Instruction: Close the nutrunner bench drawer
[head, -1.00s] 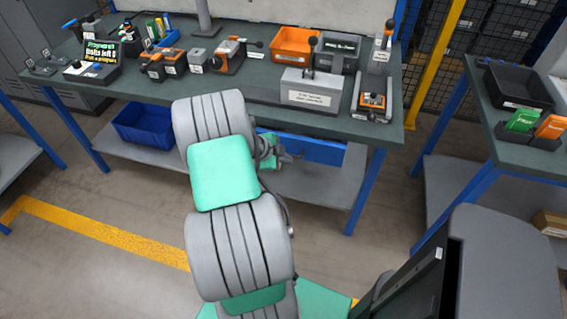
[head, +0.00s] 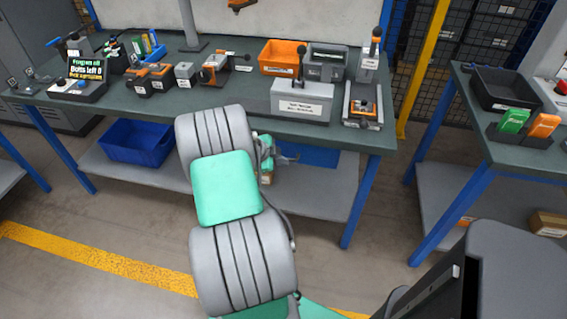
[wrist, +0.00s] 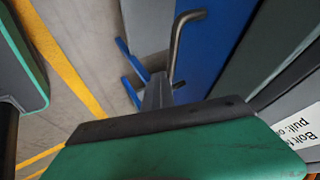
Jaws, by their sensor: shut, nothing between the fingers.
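The blue drawer front (head: 318,156) shows below the bench top, right of my arm in the head view. My arm hides its left part, and how far it stands out is hard to tell. In the wrist view the drawer front (wrist: 210,35) is a blue panel with a bent grey bar handle (wrist: 177,45). My gripper (head: 286,159) is in front of the drawer at handle height. In the wrist view its grey fingers (wrist: 157,92) are shut and empty, close beside the handle's near end; contact cannot be told.
The bench top (head: 235,98) carries a grey labelled box (head: 302,103), an orange bin (head: 280,58) and several tools. A blue bin (head: 137,143) sits on the lower shelf. A second bench (head: 490,150) stands at right. The floor in front is clear.

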